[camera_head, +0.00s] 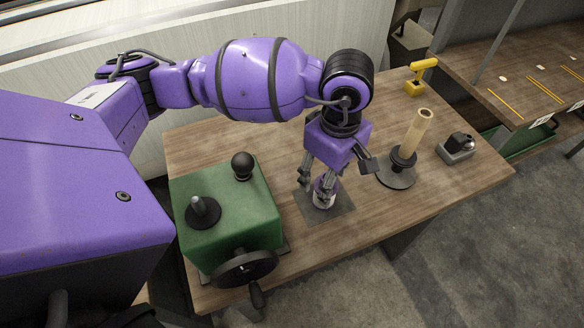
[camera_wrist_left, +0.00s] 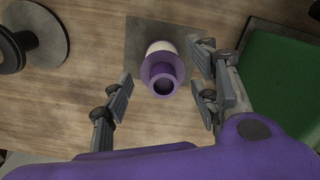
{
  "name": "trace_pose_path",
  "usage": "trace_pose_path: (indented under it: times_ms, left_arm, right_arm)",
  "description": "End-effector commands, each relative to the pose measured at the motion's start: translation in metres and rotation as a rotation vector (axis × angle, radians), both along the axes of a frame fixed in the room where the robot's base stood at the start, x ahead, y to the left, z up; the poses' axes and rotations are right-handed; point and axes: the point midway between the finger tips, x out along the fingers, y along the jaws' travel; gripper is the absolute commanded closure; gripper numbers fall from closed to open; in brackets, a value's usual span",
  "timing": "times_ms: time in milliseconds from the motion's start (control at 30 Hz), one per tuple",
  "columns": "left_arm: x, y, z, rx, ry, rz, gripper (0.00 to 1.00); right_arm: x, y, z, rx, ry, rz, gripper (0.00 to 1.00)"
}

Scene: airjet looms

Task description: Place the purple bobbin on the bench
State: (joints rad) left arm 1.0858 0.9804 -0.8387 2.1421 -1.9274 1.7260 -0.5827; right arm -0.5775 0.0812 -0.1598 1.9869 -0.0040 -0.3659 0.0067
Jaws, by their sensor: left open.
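The purple bobbin (camera_head: 324,191) stands upright on a dark square mat (camera_head: 338,211) on the wooden bench (camera_head: 295,240). In the left wrist view the bobbin (camera_wrist_left: 162,72) shows a purple flange, a hollow purple top and a white band, over the mat (camera_wrist_left: 140,35). My left gripper (camera_head: 335,180) is above the bobbin with its fingers spread on either side. In the wrist view the open gripper (camera_wrist_left: 162,95) has a gap between the fingers and the bobbin. My right gripper is not in view.
A green machine (camera_head: 235,215) with a black handwheel (camera_head: 245,268) stands left of the mat. A holder with a tan tube (camera_head: 417,135), a small grey device (camera_head: 457,148) and a yellow tool (camera_head: 420,78) are to the right. Bare wood lies in front of the mat.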

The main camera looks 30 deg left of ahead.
Motion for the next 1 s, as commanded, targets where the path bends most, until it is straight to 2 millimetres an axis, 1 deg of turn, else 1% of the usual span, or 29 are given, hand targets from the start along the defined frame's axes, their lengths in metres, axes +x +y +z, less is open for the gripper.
trace_pose_path:
  times_ms: [100, 167, 233, 500, 600, 700, 833, 1000]
  left_arm:
    - [0.002, -0.001, 0.007, -0.001, -0.006, -0.001, 0.46]
    - [0.002, -0.001, 0.012, -0.001, -0.008, -0.001, 0.46]
    - [0.003, -0.001, 0.022, -0.001, -0.008, -0.002, 0.46]
    - [0.003, -0.001, 0.08, -0.002, -0.01, -0.002, 0.46]
    - [0.002, -0.001, 0.099, 0.0, -0.008, -0.003, 0.46]
    - [0.003, -0.001, 0.112, -0.001, -0.006, -0.002, 0.46]
    - [0.002, -0.001, 0.122, 0.0, -0.004, -0.001, 0.46]
    - [0.002, -0.001, 0.125, 0.0, -0.003, -0.001, 0.46]
  right_arm:
    - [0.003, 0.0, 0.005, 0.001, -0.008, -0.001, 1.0]
    - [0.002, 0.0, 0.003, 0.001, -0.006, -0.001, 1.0]
    - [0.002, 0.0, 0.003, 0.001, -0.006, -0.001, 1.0]
    - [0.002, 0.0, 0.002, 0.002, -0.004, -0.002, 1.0]
    - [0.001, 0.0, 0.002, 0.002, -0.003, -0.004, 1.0]
    - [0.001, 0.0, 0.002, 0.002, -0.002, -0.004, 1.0]
    - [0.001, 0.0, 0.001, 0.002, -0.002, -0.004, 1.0]
    - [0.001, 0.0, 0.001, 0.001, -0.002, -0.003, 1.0]
